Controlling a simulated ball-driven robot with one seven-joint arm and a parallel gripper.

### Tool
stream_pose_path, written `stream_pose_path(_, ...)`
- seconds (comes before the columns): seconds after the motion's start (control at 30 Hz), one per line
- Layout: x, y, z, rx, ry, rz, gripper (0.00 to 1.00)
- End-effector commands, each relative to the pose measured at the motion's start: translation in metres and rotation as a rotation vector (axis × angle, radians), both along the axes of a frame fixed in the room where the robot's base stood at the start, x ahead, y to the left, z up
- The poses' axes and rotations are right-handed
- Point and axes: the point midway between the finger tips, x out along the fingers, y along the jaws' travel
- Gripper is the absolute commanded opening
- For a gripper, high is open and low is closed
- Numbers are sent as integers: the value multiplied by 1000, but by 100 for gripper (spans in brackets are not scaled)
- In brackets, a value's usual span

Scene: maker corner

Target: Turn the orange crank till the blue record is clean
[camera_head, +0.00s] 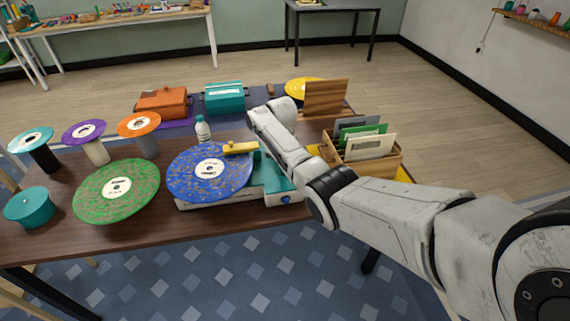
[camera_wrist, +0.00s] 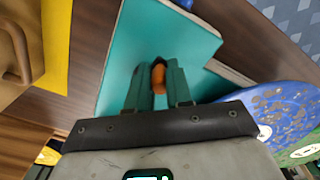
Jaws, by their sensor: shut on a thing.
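The blue record (camera_head: 185,183) lies flat on a white and teal machine (camera_head: 284,198) at the table's front edge. Brownish specks cover its blue surface around a white label, and a yellow bar (camera_head: 240,148) reaches over its right side. The record also shows at the right of the wrist view (camera_wrist: 290,102). In the wrist view, my gripper (camera_wrist: 158,82) is shut on the orange crank (camera_wrist: 158,74), over the machine's teal top (camera_wrist: 125,55). Only the crank's orange grip shows between the fingers. In the head view, my arm hides the crank and the fingers.
A speckled green record (camera_head: 90,196) lies left of the machine. Several records on stands, a bottle (camera_head: 203,130), an orange case (camera_head: 162,103) and a teal case (camera_head: 225,97) stand behind. A wooden crate (camera_head: 378,169) of sleeves is close right of my arm.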

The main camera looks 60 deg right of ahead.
Motion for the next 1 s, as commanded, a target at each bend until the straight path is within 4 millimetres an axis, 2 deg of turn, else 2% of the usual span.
stream_pose_path(0.6, 24, 7, -1, 0, -5, -573, 0)
stream_pose_path(1.0, 33, 5, 0, -1, -4, -829, 0)
